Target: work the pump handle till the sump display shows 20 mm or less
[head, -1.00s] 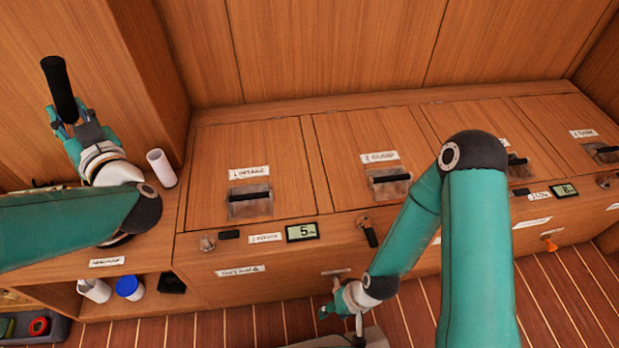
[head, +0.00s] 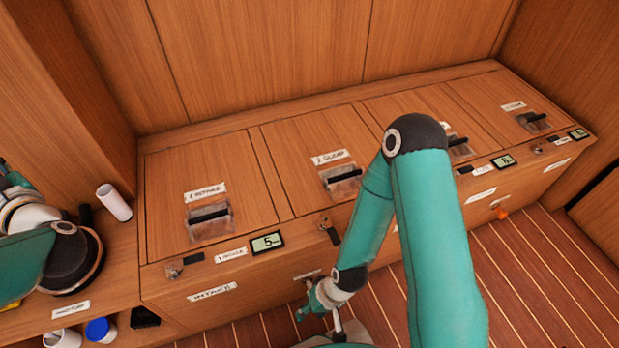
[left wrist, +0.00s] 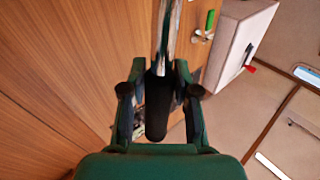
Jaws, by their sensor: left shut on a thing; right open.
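In the left wrist view, my left gripper (left wrist: 160,95) is shut on the black grip of the pump handle (left wrist: 158,110). A bare metal rod runs from the grip to the top of that view. In the head view only part of my left arm shows at the left edge, and the handle is out of frame. My right gripper (head: 318,302) is open and low, in front of the locker fronts. The lid labelled 2 SUMP (head: 305,150) is closed. I cannot make out a sump display; my right arm covers part of that front. The intake display (head: 268,242) reads about 5.
A row of closed wooden lids runs to the right, with another small display (head: 503,160) there. A white cylinder (head: 114,202) lies on the left ledge. A blue-lidded jar (head: 100,329) stands in the shelf below. The plank floor (head: 520,270) is clear at right.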

